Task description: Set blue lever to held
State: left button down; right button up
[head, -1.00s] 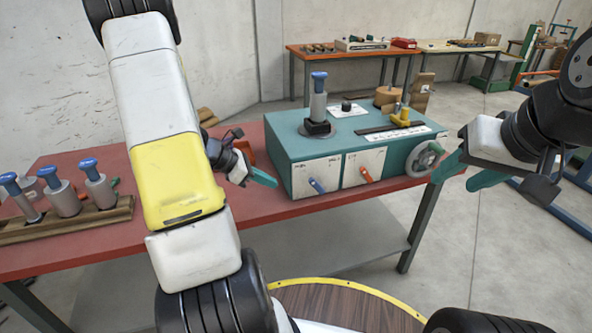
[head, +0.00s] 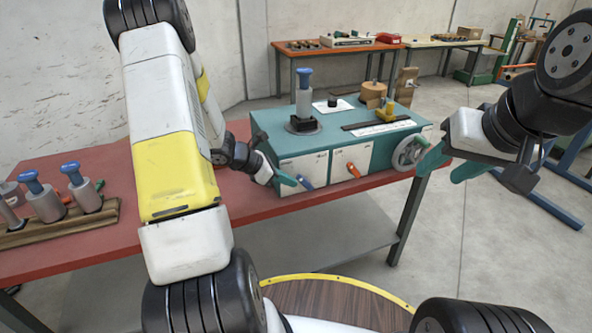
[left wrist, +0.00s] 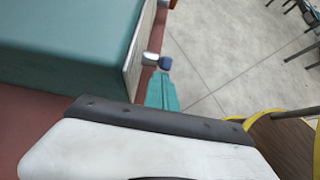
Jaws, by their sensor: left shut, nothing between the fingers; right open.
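The teal winder box (head: 262,143) stands on the red table, with two white panels on its front. The blue lever (head: 307,185) sits on the left panel and slants down to the right. Its blue end also shows in the left wrist view (left wrist: 165,62), just beyond the fingertips. My left gripper (head: 289,181) is shut and empty, its teal fingers just left of the blue lever. I cannot tell whether they touch it. It also shows in the left wrist view (left wrist: 162,92). My right gripper (head: 447,165) is open and empty, right of the box near the handwheel.
An orange lever (head: 353,170) is on the right panel. A grey handwheel (head: 409,152) is at the box's right end. A blue-topped cylinder (head: 304,95) stands on the box. A wooden rack (head: 70,224) with similar cylinders is on the red table (head: 247,205) at left.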

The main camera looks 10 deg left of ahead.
dwell(0.3)
pick_arm(q)
jog(key=shift+w+d+r+y, duration=0.1)
jog(key=shift+r+y, duration=0.1)
jog(key=shift+y, duration=0.2)
jog(key=shift+d+r, duration=0.1)
jog(key=shift+r, duration=0.05)
jog(key=shift+w+d+r+g+y, duration=0.45)
jog(key=shift+d+r+g+y, duration=0.25)
jog(key=shift+g+y, duration=0.25)
jog(key=y, duration=0.1)
jog(key=w+d+r+g+y, duration=0.1)
jog(key=d+g+y, duration=0.1)
jog(key=shift+w+r+y, duration=0.15)
jog(key=shift+w+y, duration=0.1)
jog(key=shift+y, duration=0.1)
jog(key=shift+w+d+r+g+y, duration=0.15)
jog(key=shift+w+d+g+y, duration=0.4)
jog(key=shift+d+g+y, duration=0.45)
jog(key=shift+w+d+g+y, duration=0.25)
jog(key=shift+d+g+y, duration=0.1)
jog(key=shift+y, duration=0.25)
jog(key=shift+w+d+g+y, duration=0.2)
jog(key=shift+w+g+y, duration=0.1)
jog(key=shift+y, duration=0.3)
jog(key=shift+w+d, duration=0.15)
jog(key=shift+d, duration=0.15)
jog(key=shift+w+d, duration=0.1)
jog(key=shift+d, duration=0.2)
